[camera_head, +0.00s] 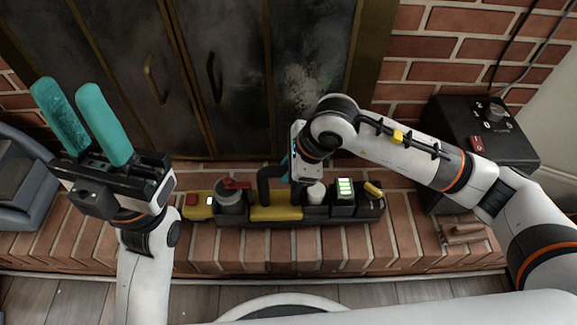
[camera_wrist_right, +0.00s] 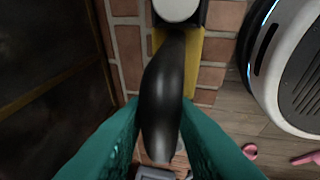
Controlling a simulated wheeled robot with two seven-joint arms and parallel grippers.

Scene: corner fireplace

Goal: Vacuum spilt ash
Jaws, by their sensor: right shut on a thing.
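In the right wrist view the teal fingers (camera_wrist_right: 160,130) are closed around the dark handle (camera_wrist_right: 165,85). My left gripper (camera_head: 66,92) is open and empty, raised at the left with its teal fingers pointing up. I cannot make out a clear pile of ash on the hearth.
Dark fireplace doors (camera_head: 228,90) with a pale smudge (camera_head: 303,88) stand behind the hearth (camera_head: 400,235). A black box with a dial (camera_head: 480,135) stands at the right, a grey bin-like object (camera_head: 20,185) at the left. Pink items (camera_wrist_right: 305,158) lie on the wooden floor.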

